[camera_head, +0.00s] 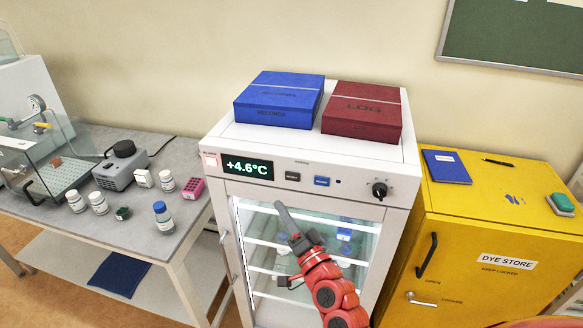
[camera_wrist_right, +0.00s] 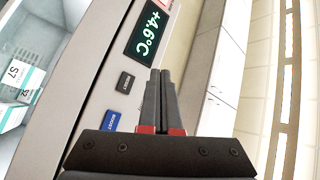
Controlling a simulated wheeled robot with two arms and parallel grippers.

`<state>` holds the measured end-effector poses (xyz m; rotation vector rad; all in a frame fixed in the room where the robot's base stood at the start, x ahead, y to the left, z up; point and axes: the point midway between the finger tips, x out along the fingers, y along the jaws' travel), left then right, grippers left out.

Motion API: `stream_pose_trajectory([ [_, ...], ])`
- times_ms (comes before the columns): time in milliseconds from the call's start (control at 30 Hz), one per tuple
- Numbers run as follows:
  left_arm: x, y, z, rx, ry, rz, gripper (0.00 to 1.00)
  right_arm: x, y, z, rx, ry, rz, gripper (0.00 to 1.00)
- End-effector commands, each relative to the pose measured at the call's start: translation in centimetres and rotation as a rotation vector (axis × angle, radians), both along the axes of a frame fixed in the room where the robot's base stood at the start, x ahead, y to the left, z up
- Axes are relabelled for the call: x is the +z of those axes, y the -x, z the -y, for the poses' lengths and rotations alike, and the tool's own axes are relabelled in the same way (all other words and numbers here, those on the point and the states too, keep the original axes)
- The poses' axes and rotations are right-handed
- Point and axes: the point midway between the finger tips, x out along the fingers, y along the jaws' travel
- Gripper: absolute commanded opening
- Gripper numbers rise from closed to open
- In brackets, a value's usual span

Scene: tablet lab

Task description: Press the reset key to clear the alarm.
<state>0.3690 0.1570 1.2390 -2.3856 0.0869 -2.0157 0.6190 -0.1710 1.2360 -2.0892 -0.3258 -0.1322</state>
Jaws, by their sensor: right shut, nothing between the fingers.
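The white fridge's front panel carries a green display reading +4.6°C (camera_head: 248,168). To its right are a dark grey key (camera_head: 292,176) and a blue key (camera_head: 321,181). The wrist view shows the dark grey key (camera_wrist_right: 125,82) and the blue key (camera_wrist_right: 112,121); their small labels are too blurred to read surely. My right gripper (camera_head: 280,207) is shut and empty, in front of the fridge and below the keys in the head view. Its fingertips (camera_wrist_right: 161,73) point towards the panel, apart from both keys. My left gripper is out of view.
A black knob (camera_head: 380,190) sits further right on the panel, and a pinkish square (camera_head: 210,160) at its left end. Blue (camera_head: 278,100) and red (camera_head: 362,110) boxes lie on top. A yellow cabinet (camera_head: 490,240) stands right, a bench with bottles (camera_head: 140,215) left.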

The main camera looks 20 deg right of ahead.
Motion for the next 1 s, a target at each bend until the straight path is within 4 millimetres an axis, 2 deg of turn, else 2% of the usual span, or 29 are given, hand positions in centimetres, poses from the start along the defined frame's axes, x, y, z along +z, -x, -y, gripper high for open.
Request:
stream_pose_trajectory([
  [367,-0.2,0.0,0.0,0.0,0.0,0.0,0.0,-0.2,-0.4,0.3,-0.002,0.0,0.0,0.0],
  [800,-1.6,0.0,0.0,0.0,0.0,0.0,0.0,-0.1,-5.0,3.5,-0.004,0.0,0.004,0.0],
  [1000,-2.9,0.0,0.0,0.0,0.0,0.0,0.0,-0.3,-6.7,4.6,-0.005,-0.001,0.004,0.0],
])
